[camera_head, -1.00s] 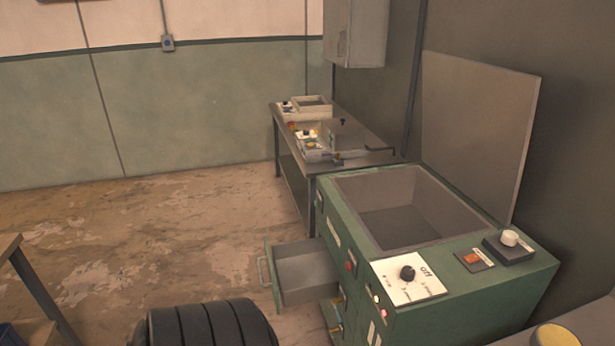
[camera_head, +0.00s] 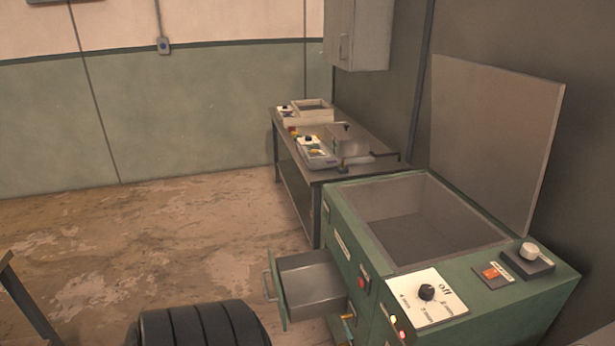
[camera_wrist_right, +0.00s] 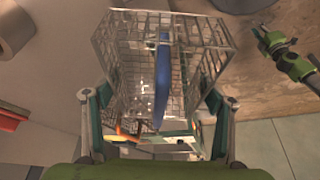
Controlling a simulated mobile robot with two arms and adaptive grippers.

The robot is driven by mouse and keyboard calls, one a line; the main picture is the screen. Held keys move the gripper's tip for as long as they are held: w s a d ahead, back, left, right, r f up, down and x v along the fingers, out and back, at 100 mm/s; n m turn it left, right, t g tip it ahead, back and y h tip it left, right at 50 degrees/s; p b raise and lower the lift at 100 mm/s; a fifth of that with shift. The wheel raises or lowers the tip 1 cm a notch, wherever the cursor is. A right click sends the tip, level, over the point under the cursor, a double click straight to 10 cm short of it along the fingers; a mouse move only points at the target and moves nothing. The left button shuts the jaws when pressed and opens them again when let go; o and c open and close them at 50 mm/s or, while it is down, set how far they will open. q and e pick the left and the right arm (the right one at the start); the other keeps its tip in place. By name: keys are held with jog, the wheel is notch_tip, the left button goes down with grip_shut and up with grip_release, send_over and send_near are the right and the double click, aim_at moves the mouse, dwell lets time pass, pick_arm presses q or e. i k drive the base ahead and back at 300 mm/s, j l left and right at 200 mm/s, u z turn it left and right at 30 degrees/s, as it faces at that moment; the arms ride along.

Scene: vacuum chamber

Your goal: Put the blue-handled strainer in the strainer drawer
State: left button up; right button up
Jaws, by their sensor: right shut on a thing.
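The blue-handled strainer (camera_wrist_right: 161,85) is a wire-mesh basket with a blue handle strip along its middle, seen in the right wrist view. My right gripper (camera_wrist_right: 157,133) is shut on it at its near end; the exact contact is partly hidden. The strainer drawer appears to be the open grey drawer (camera_head: 310,279) in the left side of the green machine (camera_head: 462,293). Its visible inside is empty. The strainer and right gripper do not show in the head view. A green and dark jointed part (camera_wrist_right: 287,55), probably my left gripper, shows at the right of the wrist view; its jaws are unclear.
The machine has an open tank (camera_head: 410,228) on top and a raised lid (camera_head: 493,135) behind it. A dark workbench (camera_head: 292,185) with several devices stands beyond.

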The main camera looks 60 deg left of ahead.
aim_at(314, 283)
jog(key=j, duration=1.25)
jog(key=k+j, duration=0.15)
jog(key=j, duration=1.1)
jog(key=u, duration=0.05)
